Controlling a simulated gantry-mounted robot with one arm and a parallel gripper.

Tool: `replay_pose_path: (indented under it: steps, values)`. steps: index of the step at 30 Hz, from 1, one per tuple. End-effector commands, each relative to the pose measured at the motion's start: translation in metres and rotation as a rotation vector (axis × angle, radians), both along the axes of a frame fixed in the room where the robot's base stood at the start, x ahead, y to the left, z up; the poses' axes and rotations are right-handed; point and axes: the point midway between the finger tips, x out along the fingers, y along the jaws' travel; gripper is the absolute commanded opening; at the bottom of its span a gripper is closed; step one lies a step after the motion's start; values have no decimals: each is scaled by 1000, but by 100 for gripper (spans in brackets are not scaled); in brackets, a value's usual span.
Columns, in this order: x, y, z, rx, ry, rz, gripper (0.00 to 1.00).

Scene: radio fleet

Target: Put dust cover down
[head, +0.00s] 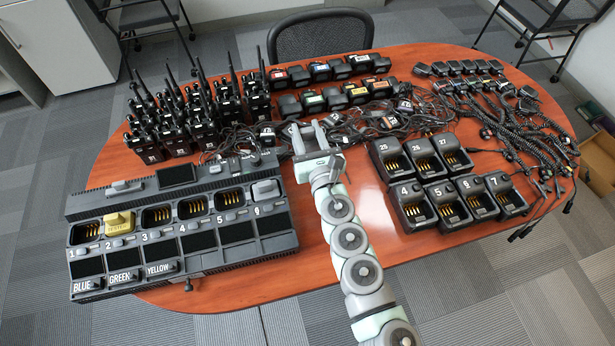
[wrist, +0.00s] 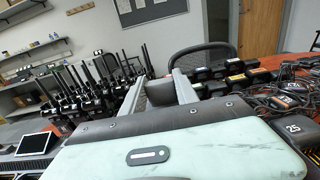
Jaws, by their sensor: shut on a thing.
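My gripper (head: 308,137) is above the middle of the table, to the right of the multi-slot charger (head: 195,268). In the wrist view, my gripper (wrist: 163,92) has its two fingers on either side of a small dark grey piece (wrist: 161,93), which looks like the dust cover. It is held up off the table, and its lower part is hidden by my wrist. A similar grey cover (head: 265,189) sits on the charger's right end slot. A yellow cover (head: 119,222) sits on slot 2. Another grey piece (head: 125,187) lies along the charger's back edge.
Upright radios (head: 185,120) with antennas crowd the back left. Battery packs (head: 335,97) stand behind my gripper. Tangled cables (head: 400,115) and microphones lie right of it. Single chargers (head: 430,195) stand at the right. Bare table shows beside my arm.

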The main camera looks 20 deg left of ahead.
Motion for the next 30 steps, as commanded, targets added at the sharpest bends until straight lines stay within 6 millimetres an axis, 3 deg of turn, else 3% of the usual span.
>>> replay_pose_path:
  steps: [1,12,27,30]
  values:
    - [0,0,-22,0,0,-1,0]
    - [1,-2,-99,6,4,-6,0]
    - [1,-1,-158,0,1,-4,0]
    - [0,0,-162,1,1,-1,0]
